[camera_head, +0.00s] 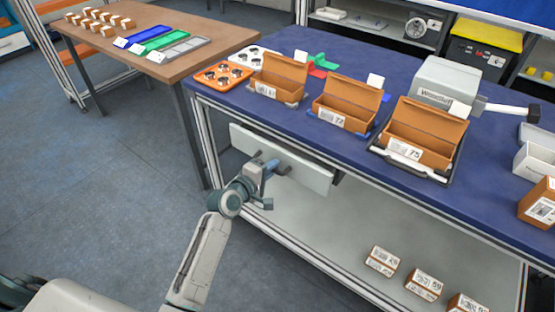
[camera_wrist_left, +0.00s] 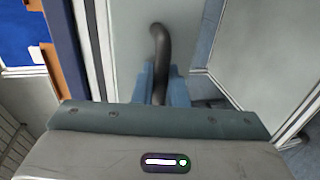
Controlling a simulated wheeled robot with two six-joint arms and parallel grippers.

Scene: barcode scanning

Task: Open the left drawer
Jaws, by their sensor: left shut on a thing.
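The left drawer (camera_head: 305,171) has a white front panel and sits under the blue tabletop at its left end. Its front appears to stand out a little from the table frame; the inside is not visible. My left gripper (camera_head: 272,168) is at the drawer front. In the left wrist view, its blue fingers (camera_wrist_left: 161,84) are shut on the dark curved handle (camera_wrist_left: 161,42), which stands off the pale panel. Part of the handle is hidden between the fingers. My right gripper is not in view.
The blue table (camera_head: 225,108) carries several open brown boxes and a grey device (camera_head: 445,82). Small boxes stand on its lower shelf (camera_head: 330,232). A brown table (camera_head: 185,25) stands at the back left. The grey floor (camera_head: 110,185) to the left is clear.

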